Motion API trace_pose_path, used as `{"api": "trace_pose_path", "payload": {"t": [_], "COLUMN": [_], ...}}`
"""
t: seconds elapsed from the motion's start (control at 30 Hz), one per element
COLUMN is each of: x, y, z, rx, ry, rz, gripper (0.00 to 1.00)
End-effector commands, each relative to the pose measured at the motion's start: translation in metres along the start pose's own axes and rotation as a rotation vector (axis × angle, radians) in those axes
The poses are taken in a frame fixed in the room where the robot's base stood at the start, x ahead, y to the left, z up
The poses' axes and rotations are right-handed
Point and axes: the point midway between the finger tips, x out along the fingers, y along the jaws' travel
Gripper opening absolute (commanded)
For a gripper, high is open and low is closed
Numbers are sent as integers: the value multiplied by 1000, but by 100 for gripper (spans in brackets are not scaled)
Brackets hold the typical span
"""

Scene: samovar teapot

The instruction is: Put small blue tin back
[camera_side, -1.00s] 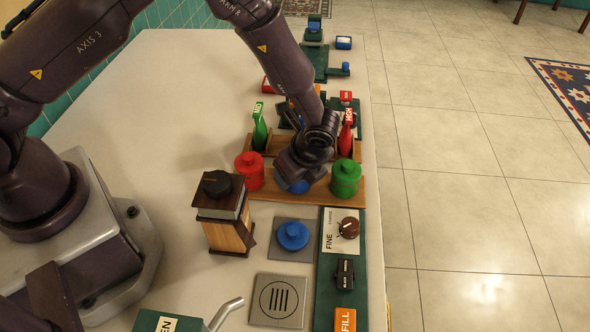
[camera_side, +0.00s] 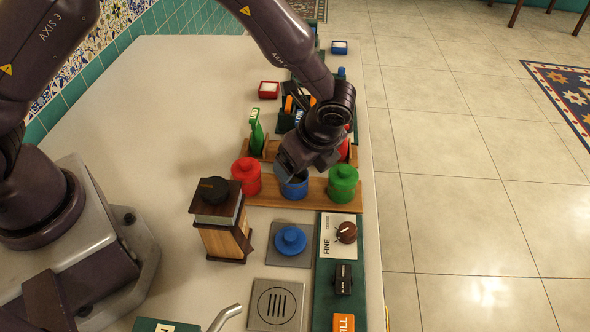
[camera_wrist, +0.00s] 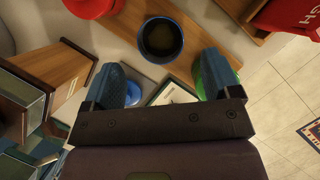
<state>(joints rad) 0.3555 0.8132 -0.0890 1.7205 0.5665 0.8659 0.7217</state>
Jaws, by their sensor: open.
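The small blue tin (camera_side: 293,188) stands on the wooden rack, between the red tin and the green tin. In the wrist view the blue tin (camera_wrist: 160,40) has an open top and a dark interior. A blue knobbed lid (camera_side: 291,239) lies on a grey square plate in front of the rack. My gripper (camera_side: 297,168) is close above the blue tin and partly covers it in the side view. In the wrist view my gripper (camera_wrist: 164,68) has its fingers apart with nothing held between them, and the tin shows beyond the fingertips.
The red tin (camera_side: 246,176) and green tin (camera_side: 342,183) flank the blue one closely. A wooden grinder (camera_side: 222,222) stands front left. A green panel (camera_side: 328,285) with a knob lies front right. The table's left part is clear.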

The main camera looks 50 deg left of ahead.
Motion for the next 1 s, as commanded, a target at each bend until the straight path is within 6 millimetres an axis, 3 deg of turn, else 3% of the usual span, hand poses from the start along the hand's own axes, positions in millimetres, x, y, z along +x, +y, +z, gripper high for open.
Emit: {"api": "trace_pose_path", "payload": {"t": [0.2,0.57,0.67,0.77,1.0], "x": [-34,-51,-73,-105,-167], "y": [0,0,4,14,71], "z": [0,8,30,65,144], "rx": [-1,-38,-146,-326,-818], "ry": [2,11,42,95,269], "rz": [-2,-7,-24,-46,-83], "gripper": [83,83,83,83,83]}}
